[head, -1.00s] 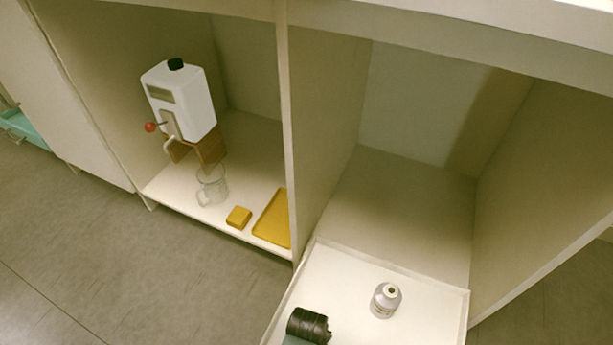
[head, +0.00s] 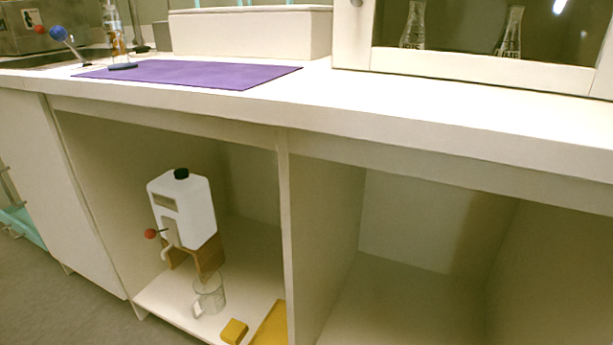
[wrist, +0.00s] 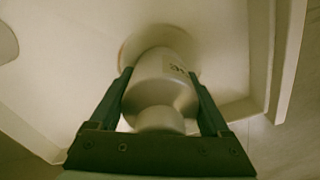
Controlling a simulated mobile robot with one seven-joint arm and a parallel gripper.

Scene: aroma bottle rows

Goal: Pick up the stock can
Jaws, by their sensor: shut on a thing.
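The stock can (wrist: 162,82) is a pale grey, rounded can with a narrower neck and dark lettering on its side. It shows only in the wrist view, between the two green-grey fingers of my gripper (wrist: 163,95). The fingers are shut on it, one on each side. A pale surface with a raised edge (wrist: 258,55) lies behind the can. I cannot tell whether the can touches it. In the head view, neither the can nor my gripper is in view.
In the head view, an open cabinet bay holds a white canister (head: 183,212) with a tap, a glass mug (head: 209,294), a yellow block (head: 233,331) and a yellow tray (head: 272,325). A purple mat (head: 190,73) lies on the counter. The right bay (head: 400,300) looks empty where visible.

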